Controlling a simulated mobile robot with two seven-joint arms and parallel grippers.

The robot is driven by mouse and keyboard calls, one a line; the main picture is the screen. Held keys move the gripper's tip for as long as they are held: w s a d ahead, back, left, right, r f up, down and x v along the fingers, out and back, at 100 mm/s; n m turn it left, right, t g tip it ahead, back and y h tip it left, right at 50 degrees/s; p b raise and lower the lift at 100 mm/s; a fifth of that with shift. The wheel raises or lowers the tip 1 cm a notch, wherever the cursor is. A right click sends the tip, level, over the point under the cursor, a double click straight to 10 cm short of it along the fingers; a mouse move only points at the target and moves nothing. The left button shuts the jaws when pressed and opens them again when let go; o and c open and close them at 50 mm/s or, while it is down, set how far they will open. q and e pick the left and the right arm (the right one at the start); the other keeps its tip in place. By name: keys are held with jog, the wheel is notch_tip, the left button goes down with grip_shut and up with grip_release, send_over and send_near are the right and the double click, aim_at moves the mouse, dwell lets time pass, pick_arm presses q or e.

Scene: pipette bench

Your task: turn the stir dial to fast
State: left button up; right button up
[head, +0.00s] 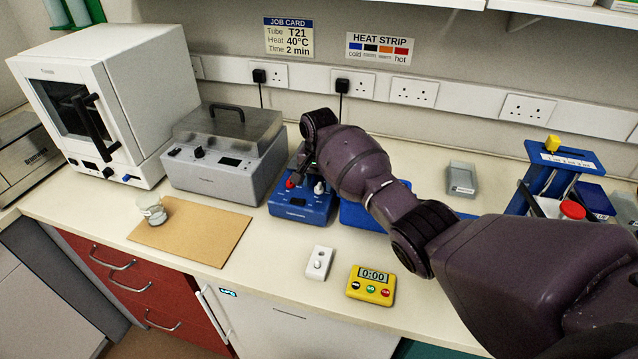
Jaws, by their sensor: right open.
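A blue bench device (302,207) stands at the middle of the bench, with a red knob (290,182) and a pale knob (319,188) on its front. I cannot tell which knob is the stir dial, nor read its setting. My right gripper (304,164) is over the back of this device, close behind the knobs. It is open, but its fingers are small and partly hidden by my own wrist. I cannot tell whether it touches a knob. My left gripper is not in view.
A grey lidded machine (222,175) stands just left of the blue device. A white switch box (319,263) and a yellow timer (371,285) lie in front. A jar (151,209) stands on a tan board (207,239). A blue rack (545,182) stands at right.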

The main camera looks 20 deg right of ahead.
aim_at(319, 184)
notch_tip(319, 184, up, 8)
jog(key=shift+r+b, duration=0.25)
jog(key=shift+b, duration=0.05)
jog(key=shift+r, duration=0.65)
jog(key=shift+f, duration=0.1)
